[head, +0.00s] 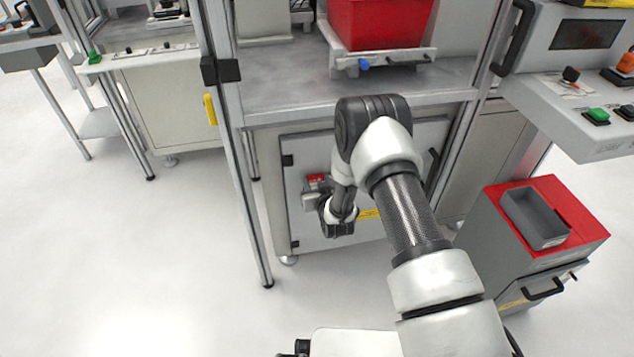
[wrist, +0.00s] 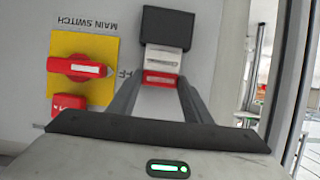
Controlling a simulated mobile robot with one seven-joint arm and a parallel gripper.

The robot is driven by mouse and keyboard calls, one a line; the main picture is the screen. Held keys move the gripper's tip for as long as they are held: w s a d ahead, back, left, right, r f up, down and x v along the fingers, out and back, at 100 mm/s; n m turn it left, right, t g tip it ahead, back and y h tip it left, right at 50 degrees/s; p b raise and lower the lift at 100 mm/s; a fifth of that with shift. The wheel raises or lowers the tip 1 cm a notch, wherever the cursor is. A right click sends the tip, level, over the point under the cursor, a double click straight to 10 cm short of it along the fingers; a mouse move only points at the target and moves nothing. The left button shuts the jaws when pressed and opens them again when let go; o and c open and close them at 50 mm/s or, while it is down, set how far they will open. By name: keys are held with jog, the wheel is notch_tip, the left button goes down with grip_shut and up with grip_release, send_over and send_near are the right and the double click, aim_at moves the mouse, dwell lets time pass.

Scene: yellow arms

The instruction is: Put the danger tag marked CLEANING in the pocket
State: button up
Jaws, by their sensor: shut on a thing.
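In the wrist view my gripper (wrist: 162,84) is shut on a small tag (wrist: 162,62) with a white part and a red band. Its lettering is too small to read. The tag's far end meets a dark box-like holder (wrist: 167,27), perhaps the pocket. I cannot tell whether the tag is inside it or only in front of it. In the head view my gripper (head: 338,228) is low at the grey cabinet door, and the tag is hidden there.
A metal post (wrist: 292,75) stands at right. A red-topped cabinet (head: 571,200) with a grey bin stands right.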

jog(key=o, duration=1.1)
jog(key=shift+o, duration=0.2)
jog(key=p+v, duration=0.3)
jog(key=v, duration=1.4)
jog(key=shift+s, duration=0.2)
jog(key=shift+r, duration=0.1)
